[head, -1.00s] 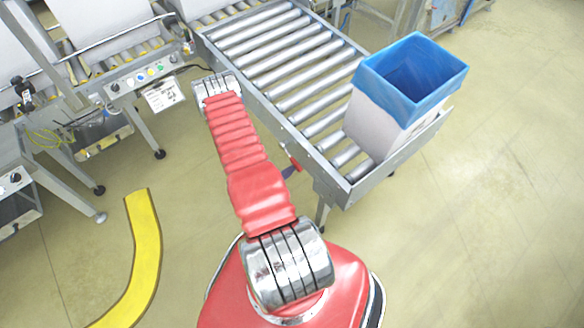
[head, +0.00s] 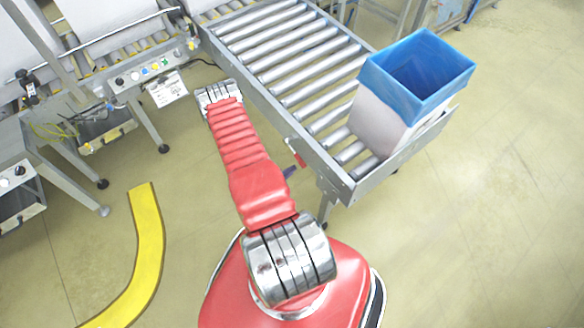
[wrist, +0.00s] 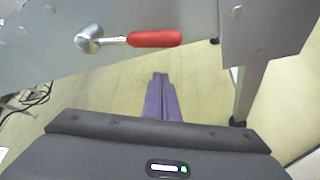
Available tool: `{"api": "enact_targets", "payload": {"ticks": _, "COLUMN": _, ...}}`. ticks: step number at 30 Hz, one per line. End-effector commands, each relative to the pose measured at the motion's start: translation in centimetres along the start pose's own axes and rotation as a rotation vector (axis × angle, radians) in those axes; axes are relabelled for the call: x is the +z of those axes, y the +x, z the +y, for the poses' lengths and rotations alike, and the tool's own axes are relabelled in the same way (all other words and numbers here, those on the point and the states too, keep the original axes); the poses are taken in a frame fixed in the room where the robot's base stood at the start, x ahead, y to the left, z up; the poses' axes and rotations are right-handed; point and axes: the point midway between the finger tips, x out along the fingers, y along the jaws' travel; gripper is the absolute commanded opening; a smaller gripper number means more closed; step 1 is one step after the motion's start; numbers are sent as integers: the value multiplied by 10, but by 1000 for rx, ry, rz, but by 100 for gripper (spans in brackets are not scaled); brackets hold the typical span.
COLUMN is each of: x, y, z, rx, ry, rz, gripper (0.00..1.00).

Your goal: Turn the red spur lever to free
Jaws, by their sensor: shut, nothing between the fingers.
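The red spur lever (wrist: 155,39) shows in the wrist view on the side of a grey metal rail. Its silver hub is at the left and its red grip points right, about level in the picture. It also shows small in the head view (head: 297,158), at the conveyor's near side, partly hidden by my arm. My gripper (wrist: 160,76) has purple fingers, shut together and empty. Their tips are just below the red grip in the wrist view, apart from it in the picture. In the head view only a bit of purple finger (head: 290,172) shows beside my arm.
The roller conveyor (head: 347,190) runs up and left. A white box with a blue liner (head: 415,75) stands at its near end. A conveyor leg (wrist: 250,90) is right of my fingers. A yellow floor strip (head: 148,240) lies left; the floor at right is clear.

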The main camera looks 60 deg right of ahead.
Motion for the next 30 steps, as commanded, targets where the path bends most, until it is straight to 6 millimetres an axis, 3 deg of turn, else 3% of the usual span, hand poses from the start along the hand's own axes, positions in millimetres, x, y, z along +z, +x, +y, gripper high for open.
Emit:
{"api": "enact_targets", "payload": {"ticks": 21, "x": -1, "y": -82, "z": 12, "rx": 6, "ry": -3, "rz": 3, "gripper": 0}}
{"api": "enact_targets", "payload": {"ticks": 30, "x": -1, "y": -98, "z": 13, "rx": 4, "ry": -1, "rz": 2, "gripper": 0}}
